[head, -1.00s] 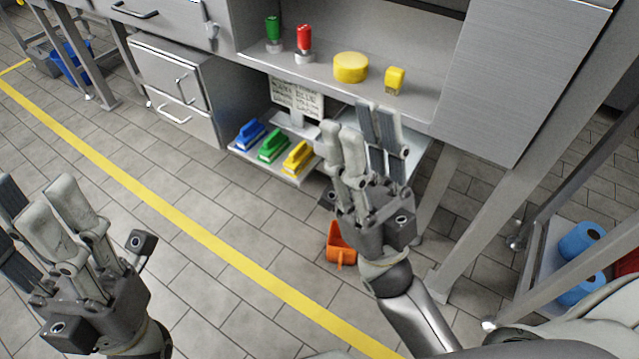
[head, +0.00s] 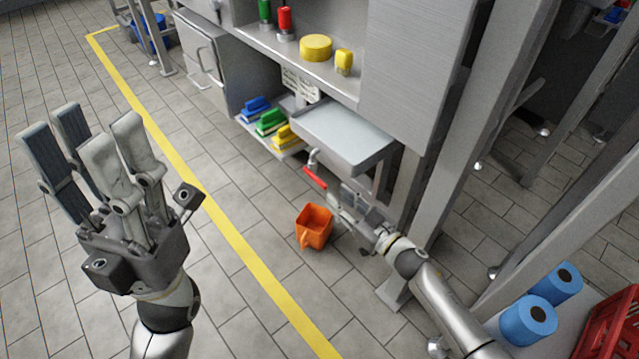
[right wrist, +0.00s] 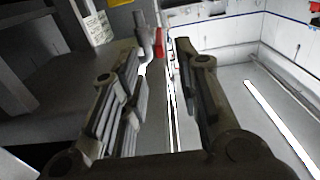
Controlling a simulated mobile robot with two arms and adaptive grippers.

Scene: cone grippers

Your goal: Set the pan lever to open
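The grey pan (head: 346,138) sticks out below the shelf in the head view. A short pipe (head: 312,160) hangs under its front corner, with the red lever (head: 315,178) slanting down to the right from it. My right gripper (head: 340,196) is below the pan, its fingers close to the lever's lower end. In the right wrist view the fingers are apart, and the lever (right wrist: 160,42) shows beyond the gap between their tips; I cannot tell if they touch it. My left gripper (head: 80,126) is open and empty over the floor at the left.
An orange bucket (head: 314,227) stands on the floor below the lever. Blue, green and yellow brushes (head: 270,122) lie on a low shelf left of the pan. A table leg (head: 408,190) is close to my right gripper. The floor at left is clear.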

